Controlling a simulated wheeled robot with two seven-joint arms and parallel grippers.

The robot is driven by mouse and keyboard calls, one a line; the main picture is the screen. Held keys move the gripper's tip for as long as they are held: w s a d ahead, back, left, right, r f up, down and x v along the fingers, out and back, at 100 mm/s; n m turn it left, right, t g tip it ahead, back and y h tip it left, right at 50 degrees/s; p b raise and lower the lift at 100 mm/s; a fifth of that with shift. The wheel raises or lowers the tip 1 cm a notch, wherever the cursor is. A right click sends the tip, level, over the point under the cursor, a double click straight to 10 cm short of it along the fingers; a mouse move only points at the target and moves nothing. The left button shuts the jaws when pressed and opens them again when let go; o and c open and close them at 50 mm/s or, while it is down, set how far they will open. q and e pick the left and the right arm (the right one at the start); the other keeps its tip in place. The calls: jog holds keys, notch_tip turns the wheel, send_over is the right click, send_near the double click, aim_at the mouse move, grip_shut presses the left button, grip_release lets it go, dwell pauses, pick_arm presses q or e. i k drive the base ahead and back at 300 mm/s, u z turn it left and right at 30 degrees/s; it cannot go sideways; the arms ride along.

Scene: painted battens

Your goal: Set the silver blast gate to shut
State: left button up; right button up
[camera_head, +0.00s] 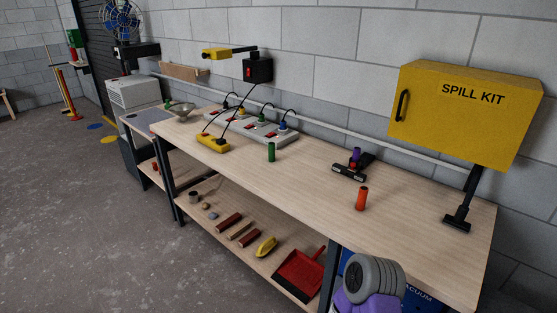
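I cannot make out a silver blast gate anywhere in the head view. A light grey pipe (325,127) runs along the wall just above the back of the workbench (325,195), and no gate plate or handle can be told on it. Neither of my grippers shows its fingers in this view.
A yellow spill kit cabinet (465,120) hangs at the right above the bench. Green (271,152) and orange (361,199) cylinders, a yellow tool (213,143) and a power strip (222,122) stand or lie on top. A red dustpan (299,277) lies on the lower shelf.

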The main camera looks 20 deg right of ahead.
aim_at(353, 165)
jog(key=u, duration=0.7)
jog(key=i, duration=0.95)
jog(key=z, duration=2.95)
